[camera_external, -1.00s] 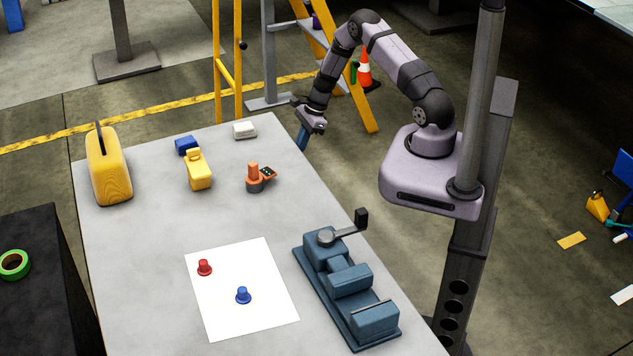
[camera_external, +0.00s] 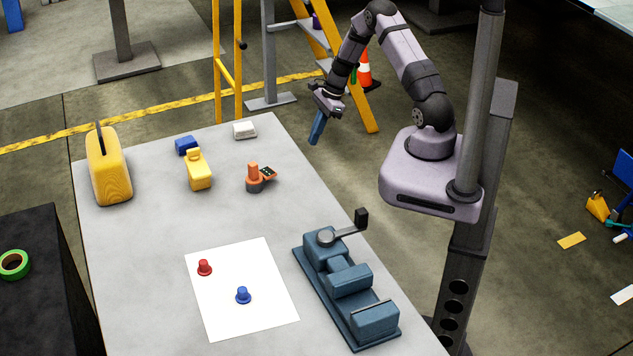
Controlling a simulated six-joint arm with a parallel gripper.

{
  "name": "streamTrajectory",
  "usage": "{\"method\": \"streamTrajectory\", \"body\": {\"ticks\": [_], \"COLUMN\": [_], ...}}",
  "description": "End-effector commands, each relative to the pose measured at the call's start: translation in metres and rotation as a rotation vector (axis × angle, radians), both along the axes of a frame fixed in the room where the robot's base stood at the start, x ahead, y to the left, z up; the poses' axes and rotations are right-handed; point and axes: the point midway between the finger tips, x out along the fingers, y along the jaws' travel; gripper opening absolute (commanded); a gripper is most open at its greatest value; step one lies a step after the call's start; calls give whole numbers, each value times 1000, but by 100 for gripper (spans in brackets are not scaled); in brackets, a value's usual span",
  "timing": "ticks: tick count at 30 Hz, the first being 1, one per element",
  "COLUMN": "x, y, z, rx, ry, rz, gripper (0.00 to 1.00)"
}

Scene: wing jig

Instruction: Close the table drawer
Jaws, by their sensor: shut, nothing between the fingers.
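The grey table (camera_external: 150,240) fills the left and middle of the external view. No drawer shows in this view; the table's right side, facing my arm's base, is hidden from above. My gripper (camera_external: 316,130) is beyond the table's right edge, near its far right corner, pointing down with its blue fingers. The fingers look shut with nothing between them. They are apart from the table.
A blue vise (camera_external: 348,285) stands along the table's right edge. A yellow ladder (camera_external: 350,95) stands behind my gripper.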

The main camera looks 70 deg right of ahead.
Motion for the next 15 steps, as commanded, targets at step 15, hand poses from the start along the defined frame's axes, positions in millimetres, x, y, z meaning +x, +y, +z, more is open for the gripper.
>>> {"method": "streamTrajectory", "body": {"ticks": [15], "x": [-14], "y": [-14], "z": [49], "rx": [0], "ry": [0], "rz": [-1], "gripper": [0]}}
